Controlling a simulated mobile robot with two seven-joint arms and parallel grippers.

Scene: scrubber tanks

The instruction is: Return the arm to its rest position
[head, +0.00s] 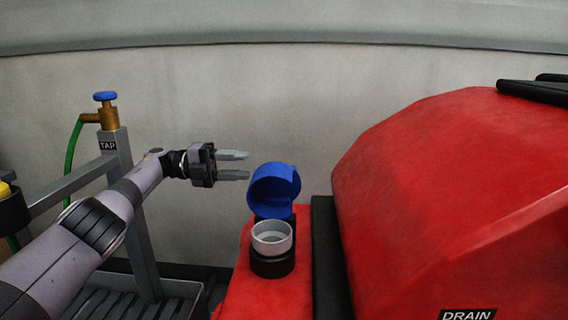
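My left arm comes in from the lower left. Its gripper (248,165) is open, with two grey fingers pointing right and a clear gap between them. Nothing is between the fingers. The neck is uncovered and sits on the red scrubber machine (440,190). My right gripper does not show.
A tap (107,112) with a blue knob and green hose stands on a grey frame at left, behind my arm. A slatted grate (120,290) lies below. A yellow object in a black holder is at the left edge. The wall behind is bare.

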